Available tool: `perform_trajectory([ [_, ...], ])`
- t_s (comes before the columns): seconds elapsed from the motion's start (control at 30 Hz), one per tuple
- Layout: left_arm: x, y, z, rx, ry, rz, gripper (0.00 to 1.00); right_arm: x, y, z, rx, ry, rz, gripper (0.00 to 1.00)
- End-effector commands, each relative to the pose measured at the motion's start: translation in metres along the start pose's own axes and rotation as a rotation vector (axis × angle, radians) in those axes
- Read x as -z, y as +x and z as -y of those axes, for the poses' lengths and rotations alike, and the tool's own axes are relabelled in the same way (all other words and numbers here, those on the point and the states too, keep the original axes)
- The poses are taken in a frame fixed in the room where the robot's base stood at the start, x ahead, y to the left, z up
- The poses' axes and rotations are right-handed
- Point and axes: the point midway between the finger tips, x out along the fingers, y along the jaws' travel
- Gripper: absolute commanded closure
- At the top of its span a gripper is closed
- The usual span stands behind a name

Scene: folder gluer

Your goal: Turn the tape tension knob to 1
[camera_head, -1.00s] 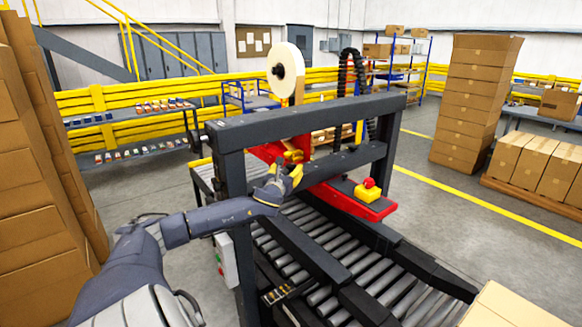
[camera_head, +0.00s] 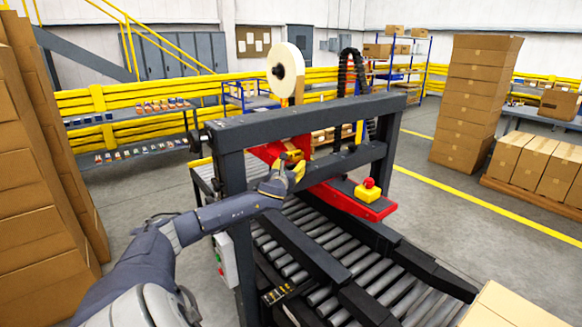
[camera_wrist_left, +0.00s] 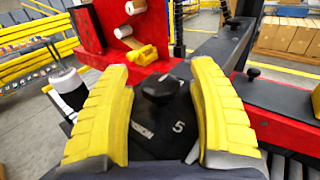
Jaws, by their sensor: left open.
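The black tape tension knob (camera_wrist_left: 160,90) stands on a dark dial plate (camera_wrist_left: 165,133) in the left wrist view. The plate carries a white "5" and partly covered lettering ending in "SION"; no "1" shows, and I cannot tell the knob's setting. My left gripper (camera_wrist_left: 163,100) is open, with one yellow finger on each side of the knob. Gaps show between the knob and both fingers. In the head view, my left gripper (camera_head: 289,176) is at the red tape head (camera_head: 268,153) under the frame's crossbar, and the knob is hidden. My right gripper is not in view.
The dark machine frame (camera_head: 300,117) surrounds the work spot closely. A tape roll (camera_head: 286,73) stands above it. A yellow box with a red button (camera_head: 369,190) sits on the red arm to the right. Rollers (camera_head: 320,245) run below. A box stack (camera_head: 40,190) stands at left.

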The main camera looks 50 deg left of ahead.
Motion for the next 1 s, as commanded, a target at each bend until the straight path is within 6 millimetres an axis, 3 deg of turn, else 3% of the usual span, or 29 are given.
perform_trajectory([
  [0.07,0.0000,-0.0001,0.0000,0.000,0.000,0.000,0.49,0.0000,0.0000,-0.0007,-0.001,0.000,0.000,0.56],
  [0.5,-0.0007,-0.0001,-0.0001,0.000,0.000,0.001,1.00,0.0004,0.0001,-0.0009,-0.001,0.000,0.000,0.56],
  [1.0,-0.0040,0.0002,-0.0002,0.000,-0.001,0.006,1.00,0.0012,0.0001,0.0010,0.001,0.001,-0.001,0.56],
])
